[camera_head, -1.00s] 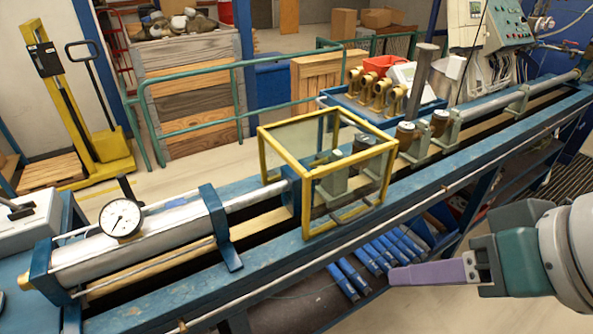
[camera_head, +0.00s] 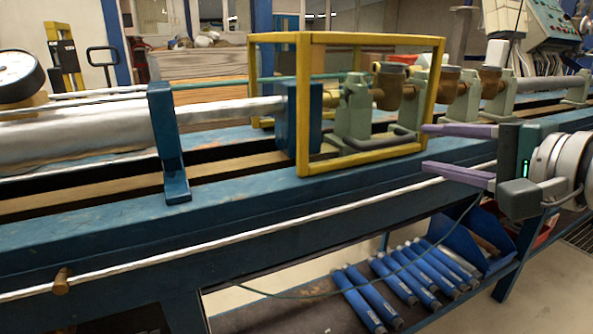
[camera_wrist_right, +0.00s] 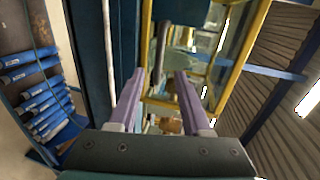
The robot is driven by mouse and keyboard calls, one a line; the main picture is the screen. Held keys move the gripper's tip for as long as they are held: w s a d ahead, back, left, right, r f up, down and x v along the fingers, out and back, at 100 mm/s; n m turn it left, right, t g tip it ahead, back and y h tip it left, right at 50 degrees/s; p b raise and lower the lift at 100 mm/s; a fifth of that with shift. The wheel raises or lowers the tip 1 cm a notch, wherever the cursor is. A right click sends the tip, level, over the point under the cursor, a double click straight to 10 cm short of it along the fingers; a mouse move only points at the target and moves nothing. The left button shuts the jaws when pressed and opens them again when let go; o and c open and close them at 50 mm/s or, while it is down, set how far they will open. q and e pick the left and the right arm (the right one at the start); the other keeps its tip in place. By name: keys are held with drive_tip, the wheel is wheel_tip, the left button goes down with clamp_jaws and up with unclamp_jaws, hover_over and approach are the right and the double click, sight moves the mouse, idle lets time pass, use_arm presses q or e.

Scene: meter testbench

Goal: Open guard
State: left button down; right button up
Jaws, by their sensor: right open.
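The guard (camera_head: 372,40) is a yellow-framed box with clear panels, standing closed over part of the blue testbench. A dark grey bar (camera_head: 380,142), which looks like a handle, runs low along its front side. My right gripper (camera_head: 428,148) comes in from the right with its two purple fingers apart and empty. Its fingertips are by the guard's lower right front corner; I cannot tell whether they touch it. In the right wrist view, the open fingers (camera_wrist_right: 161,76) point toward the dark bar (camera_wrist_right: 160,45) and the yellow frame (camera_wrist_right: 240,50). My left gripper is not in view.
The blue bench rail (camera_head: 240,215) runs along the front below the guard. Brass meters on green-grey stands (camera_head: 356,110) are inside and right of the guard. Blue cylinders (camera_head: 400,285) lie on a lower shelf. A dial gauge (camera_head: 18,75) sits at the left.

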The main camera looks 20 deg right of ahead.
sight(392, 143)
drive_tip(key=b+x, duration=0.1)
drive_tip(key=x, duration=0.4)
drive_tip(key=b+x, duration=0.1)
drive_tip(key=x, duration=0.4)
drive_tip(key=shift+w+d+f, duration=0.1)
drive_tip(key=shift+d, duration=0.15)
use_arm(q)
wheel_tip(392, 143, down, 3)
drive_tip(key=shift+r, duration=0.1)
use_arm(e)
clamp_jaws()
idle(0.8)
